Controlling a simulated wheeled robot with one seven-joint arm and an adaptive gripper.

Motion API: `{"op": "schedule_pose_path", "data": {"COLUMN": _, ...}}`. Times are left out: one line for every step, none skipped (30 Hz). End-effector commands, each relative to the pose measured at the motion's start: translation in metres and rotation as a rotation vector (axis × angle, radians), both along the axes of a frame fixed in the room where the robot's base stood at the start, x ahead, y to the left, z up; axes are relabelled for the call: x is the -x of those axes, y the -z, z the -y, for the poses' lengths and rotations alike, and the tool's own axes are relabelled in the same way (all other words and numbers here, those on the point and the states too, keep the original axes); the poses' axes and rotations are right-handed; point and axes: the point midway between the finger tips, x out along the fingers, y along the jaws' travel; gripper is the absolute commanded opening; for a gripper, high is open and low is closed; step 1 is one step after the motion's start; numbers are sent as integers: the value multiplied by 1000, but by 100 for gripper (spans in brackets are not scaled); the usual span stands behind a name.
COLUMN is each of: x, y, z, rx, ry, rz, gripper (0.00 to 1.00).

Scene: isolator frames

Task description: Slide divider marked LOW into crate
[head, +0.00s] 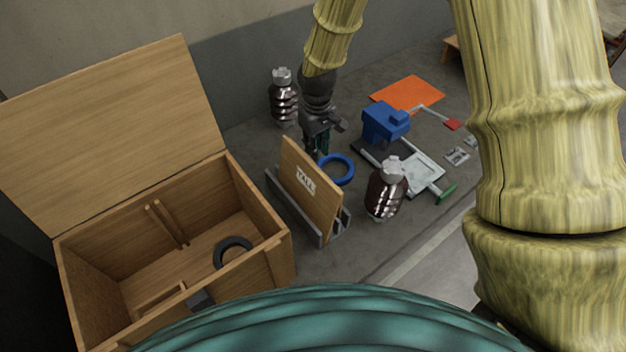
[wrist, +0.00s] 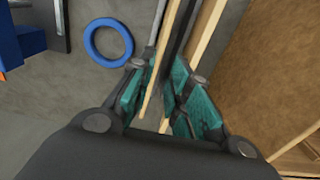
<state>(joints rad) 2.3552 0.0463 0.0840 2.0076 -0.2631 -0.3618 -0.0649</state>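The rack (head: 275,192) is grey and stands on the bench to the right of the crate (head: 70,270). It holds an upright wooden divider marked TALL (head: 312,190). No LOW label shows in either view. In the wrist view a thin wooden panel edge (wrist: 148,103) runs between my fingers; its face and marking are hidden. A second wooden edge (wrist: 207,35) lies to its right. My gripper (head: 318,150) is behind the TALL divider in the head view. Its teal fingers (wrist: 160,100) are apart, with a gap around the thin edge. The crate's lid is raised.
A blue ring (head: 338,168) lies beside the rack. A ribbed bottle (head: 386,190) stands to its right and another (head: 284,98) at the back. A blue block device (head: 385,122) and an orange sheet (head: 408,94) are further right. A dark ring (head: 233,245) lies inside the crate.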

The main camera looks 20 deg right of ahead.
Motion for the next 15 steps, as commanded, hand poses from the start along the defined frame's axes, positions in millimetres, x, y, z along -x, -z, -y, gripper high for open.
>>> {"op": "schedule_pose_path", "data": {"x": 1, "y": 6, "z": 0, "rx": 0, "ry": 0, "rz": -4, "gripper": 19}}
{"op": "schedule_pose_path", "data": {"x": 1, "y": 9, "z": 0, "rx": 0, "ry": 0, "rz": -4, "gripper": 19}}
{"op": "schedule_pose_path", "data": {"x": 0, "y": 13, "z": 0, "rx": 1, "ry": 0, "rz": -3, "gripper": 19}}
{"op": "schedule_pose_path", "data": {"x": 0, "y": 17, "z": 0, "rx": 0, "ry": 0, "rz": -3, "gripper": 19}}
{"op": "schedule_pose_path", "data": {"x": 0, "y": 20, "z": -1, "rx": 0, "ry": -1, "rz": -3, "gripper": 19}}
{"op": "schedule_pose_path", "data": {"x": 0, "y": 23, "z": -1, "rx": 1, "ry": -1, "rz": -3, "gripper": 19}}
{"op": "schedule_pose_path", "data": {"x": 0, "y": 25, "z": -1, "rx": 1, "ry": -1, "rz": -2, "gripper": 19}}
{"op": "schedule_pose_path", "data": {"x": -1, "y": 28, "z": -1, "rx": 1, "ry": -1, "rz": -2, "gripper": 19}}
{"op": "schedule_pose_path", "data": {"x": -1, "y": 30, "z": -1, "rx": 1, "ry": -2, "rz": -2, "gripper": 19}}
{"op": "schedule_pose_path", "data": {"x": -1, "y": 32, "z": -1, "rx": 0, "ry": -2, "rz": -1, "gripper": 19}}
{"op": "schedule_pose_path", "data": {"x": -1, "y": 33, "z": -1, "rx": 0, "ry": -2, "rz": -1, "gripper": 19}}
{"op": "schedule_pose_path", "data": {"x": -1, "y": 34, "z": -1, "rx": 0, "ry": -2, "rz": 0, "gripper": 19}}
{"op": "schedule_pose_path", "data": {"x": -1, "y": 34, "z": -2, "rx": 0, "ry": -3, "rz": 0, "gripper": 19}}
{"op": "schedule_pose_path", "data": {"x": -1, "y": 35, "z": -2, "rx": 0, "ry": -3, "rz": 0, "gripper": 19}}
{"op": "schedule_pose_path", "data": {"x": -2, "y": 36, "z": -2, "rx": 0, "ry": -3, "rz": 0, "gripper": 19}}
